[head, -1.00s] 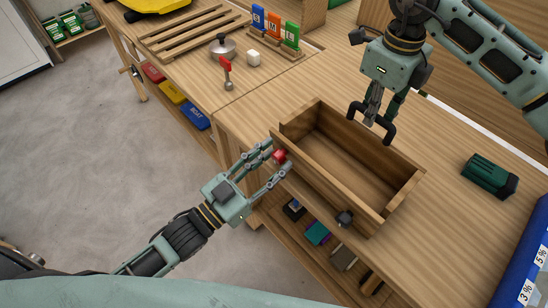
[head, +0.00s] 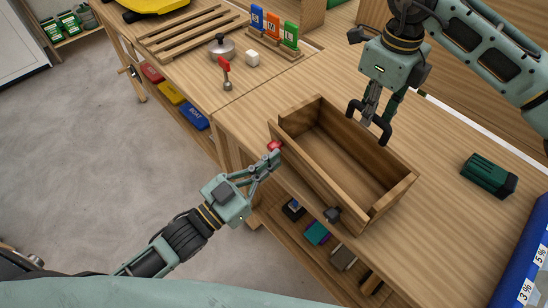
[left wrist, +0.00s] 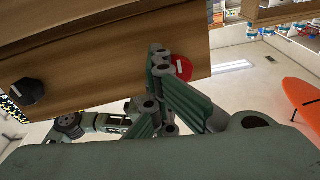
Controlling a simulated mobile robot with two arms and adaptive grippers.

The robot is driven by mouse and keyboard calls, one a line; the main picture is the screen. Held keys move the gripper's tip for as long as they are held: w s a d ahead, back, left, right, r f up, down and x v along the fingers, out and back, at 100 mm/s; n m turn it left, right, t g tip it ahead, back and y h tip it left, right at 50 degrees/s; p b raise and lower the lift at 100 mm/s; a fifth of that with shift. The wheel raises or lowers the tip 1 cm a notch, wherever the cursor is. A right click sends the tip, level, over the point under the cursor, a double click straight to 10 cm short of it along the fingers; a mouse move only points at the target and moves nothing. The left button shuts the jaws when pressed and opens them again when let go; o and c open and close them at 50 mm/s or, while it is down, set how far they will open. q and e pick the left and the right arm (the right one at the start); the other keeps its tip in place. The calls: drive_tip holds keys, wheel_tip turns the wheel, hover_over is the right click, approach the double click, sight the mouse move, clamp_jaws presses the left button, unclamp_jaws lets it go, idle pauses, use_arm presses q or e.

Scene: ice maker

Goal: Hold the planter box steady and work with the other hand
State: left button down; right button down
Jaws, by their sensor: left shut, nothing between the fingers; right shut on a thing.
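The planter box (head: 318,187) is an open wooden box standing near the front edge of the workbench. Its front wall carries a red knob (head: 275,146) near the left end and a black knob (head: 332,215) near the right end. My left gripper (head: 273,158) is shut and empty, its fingertips right by the red knob. In the left wrist view the red knob (left wrist: 183,67) is partly behind the fingers, and the black knob (left wrist: 27,91) is at the left. My right gripper (head: 369,124) is shut on the box's far wall.
A dark green object (head: 489,175) lies right of the box, and a blue panel (head: 520,265) is at the right edge. A lower shelf holds small items.

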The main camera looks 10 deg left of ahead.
use_arm(q)
drive_tip(key=shift+w+a, duration=0.1)
drive_tip(key=shift+a, duration=0.05)
drive_tip(key=m, duration=0.3)
idle(0.3)
drive_tip(key=shift+r, duration=0.1)
drive_tip(key=c, duration=1.6)
unclamp_jaws()
drive_tip(key=shift+v, duration=3.05)
